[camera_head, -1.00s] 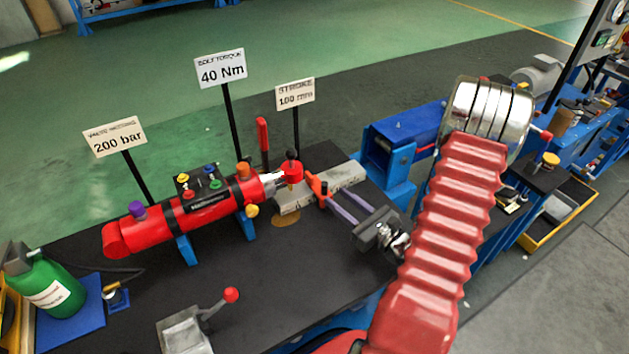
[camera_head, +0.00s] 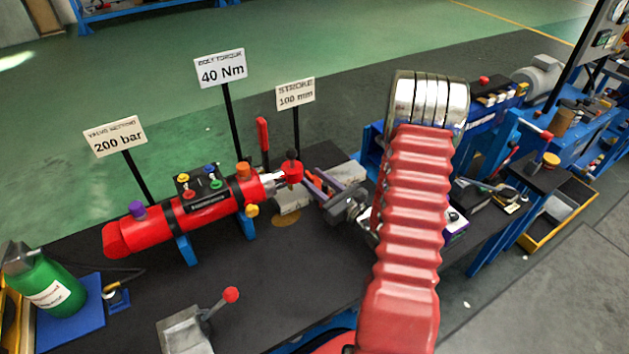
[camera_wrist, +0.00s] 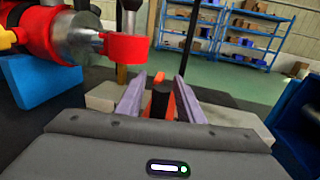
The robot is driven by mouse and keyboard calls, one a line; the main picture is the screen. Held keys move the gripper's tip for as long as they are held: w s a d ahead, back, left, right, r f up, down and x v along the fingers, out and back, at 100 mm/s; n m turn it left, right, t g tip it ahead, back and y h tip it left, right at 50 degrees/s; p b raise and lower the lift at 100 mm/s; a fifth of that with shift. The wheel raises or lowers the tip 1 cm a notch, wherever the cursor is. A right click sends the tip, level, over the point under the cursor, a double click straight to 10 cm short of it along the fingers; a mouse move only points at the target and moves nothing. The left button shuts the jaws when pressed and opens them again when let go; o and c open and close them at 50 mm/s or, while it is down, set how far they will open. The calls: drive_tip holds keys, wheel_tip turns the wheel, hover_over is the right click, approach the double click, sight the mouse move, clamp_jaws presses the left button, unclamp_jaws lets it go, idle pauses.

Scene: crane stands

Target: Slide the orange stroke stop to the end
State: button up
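The orange stroke stop (camera_wrist: 158,77) shows in the wrist view as a small orange and black piece between the two purple fingers of my gripper (camera_wrist: 159,80). An orange strip runs along the inner side of the right finger. The fingers stand apart, and a gap shows beside the black part. In the head view my gripper (camera_head: 316,180) reaches left over the bench, with bits of orange at its fingertips. The fingers and wrist hide most of the stop there. A grey rail block (camera_head: 290,202) lies beneath the fingertips.
The red cylinder (camera_head: 200,212) lies left of my gripper, its rod ending in a red collar (camera_wrist: 126,48) close to the left finger. A "STROKE 100 mm" sign (camera_head: 295,93) stands behind. The black bench front (camera_head: 270,270) has clear room beside a red-knobbed lever (camera_head: 231,294).

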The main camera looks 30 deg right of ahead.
drive_tip(key=shift+c, duration=0.6)
clamp_jaws()
